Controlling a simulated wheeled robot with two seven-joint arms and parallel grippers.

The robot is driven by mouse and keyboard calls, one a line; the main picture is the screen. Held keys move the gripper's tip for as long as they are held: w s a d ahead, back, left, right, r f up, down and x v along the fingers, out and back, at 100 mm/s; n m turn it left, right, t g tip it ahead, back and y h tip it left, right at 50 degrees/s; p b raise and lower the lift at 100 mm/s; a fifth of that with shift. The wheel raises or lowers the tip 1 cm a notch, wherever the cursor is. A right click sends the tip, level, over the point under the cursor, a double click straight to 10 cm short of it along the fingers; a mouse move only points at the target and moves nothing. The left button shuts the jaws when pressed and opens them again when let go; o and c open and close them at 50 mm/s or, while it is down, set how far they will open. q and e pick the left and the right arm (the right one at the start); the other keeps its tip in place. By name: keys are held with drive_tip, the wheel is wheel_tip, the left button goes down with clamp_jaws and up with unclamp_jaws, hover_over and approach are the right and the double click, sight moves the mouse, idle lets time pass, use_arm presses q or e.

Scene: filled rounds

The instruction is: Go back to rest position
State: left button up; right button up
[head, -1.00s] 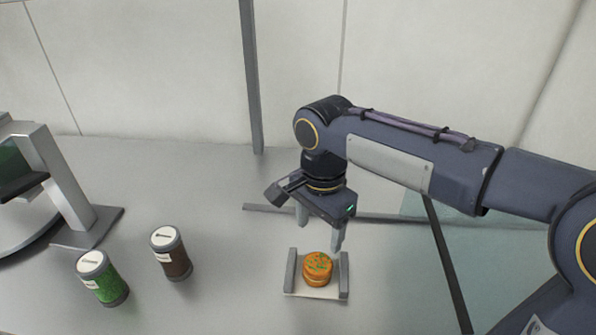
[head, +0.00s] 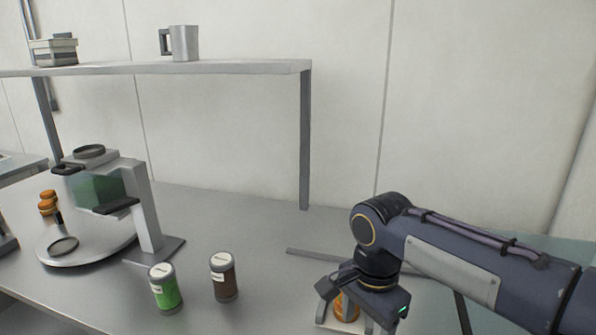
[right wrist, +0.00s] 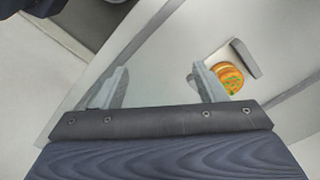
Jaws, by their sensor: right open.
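My right gripper (head: 347,309) hangs at the lower right of the head view, over a small tray (head: 324,315) that holds an orange round (head: 347,306). The gripper partly hides both. In the right wrist view my right gripper (right wrist: 160,88) has its two fingers wide apart with nothing between them. There the round (right wrist: 228,78), orange with green flecks on top, sits beyond the right fingertip, next to a grey wall of the tray (right wrist: 245,58). My left gripper is in neither view.
A green-filled jar (head: 166,290) and a brown-filled jar (head: 224,279) stand left of the tray. A machine (head: 150,215) with a round plate stands farther left, with stacked orange rounds (head: 48,203) beside it. A shelf (head: 230,68) above carries a mug (head: 184,43).

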drive_tip(key=s+d+f+n+t+y, duration=0.2)
drive_tip(key=s+d+f+n, duration=0.1)
drive_tip(key=s, duration=0.4)
drive_tip(key=s+d+f+n+t+y, duration=0.1)
drive_tip(key=s+d+f+n+t, duration=0.2)
drive_tip(key=s+d+n, duration=0.3)
drive_tip(key=shift+s+d+f+t+y, duration=0.2)
drive_tip(key=shift+s+f+t+y, duration=0.15)
drive_tip(key=shift+s, duration=0.8)
